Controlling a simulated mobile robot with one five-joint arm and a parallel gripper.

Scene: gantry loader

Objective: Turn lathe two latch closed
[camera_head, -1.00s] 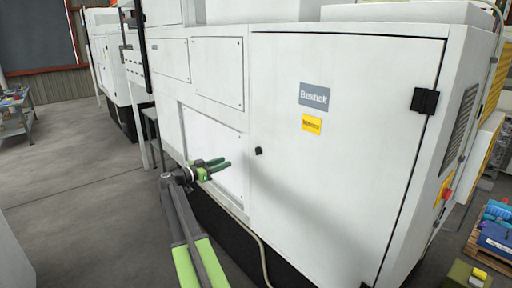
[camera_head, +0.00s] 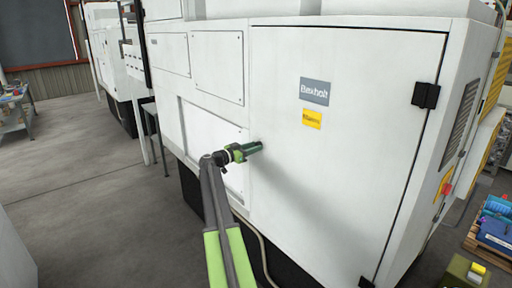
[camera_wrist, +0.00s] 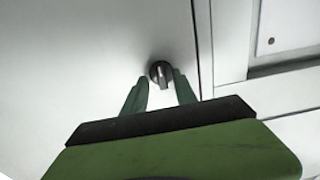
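The latch is a small dark round knob (camera_wrist: 160,73) with a raised grip bar, on the white cabinet door (camera_head: 345,150). In the wrist view the bar stands nearly upright. My gripper (camera_wrist: 161,80) is open, with its two green fingers pointing at the knob, one on each side. The right finger looks very close to the knob; I cannot tell if it touches. In the head view my gripper (camera_head: 257,147) is at the door's left edge and hides the knob.
The door carries a grey name plate (camera_head: 314,91), a yellow label (camera_head: 312,120) and a black hinge (camera_head: 425,95) at its right. A pallet with blue items (camera_head: 495,232) stands at the lower right. Open grey floor (camera_head: 90,200) lies to the left.

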